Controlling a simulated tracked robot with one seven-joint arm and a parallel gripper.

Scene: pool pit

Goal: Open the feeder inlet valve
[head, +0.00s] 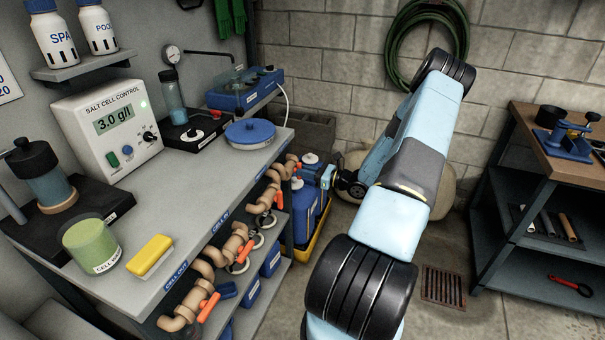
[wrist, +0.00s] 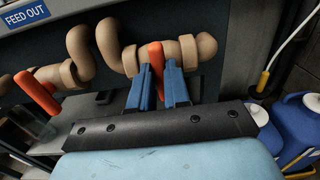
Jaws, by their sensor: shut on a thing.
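In the wrist view, my gripper (wrist: 160,90) has its two blue fingers on either side of an orange valve handle (wrist: 156,56) and is shut on it. This handle lies across a tan pipe (wrist: 187,52) under the bench edge. A second orange valve handle (wrist: 37,93) sits to the left, near the FEED OUT label (wrist: 26,14). No label for the gripped valve shows in the wrist view. In the head view, my gripper (head: 326,176) reaches the far end of the bench, and its contact with the handle is hard to make out.
The head view shows nearer valves with orange handles (head: 208,307) under the CELL OUT and CELL IN labels. Blue jugs (head: 304,207) stand in a yellow tray close to my gripper. A shelved workbench (head: 540,150) stands at right, with open floor between.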

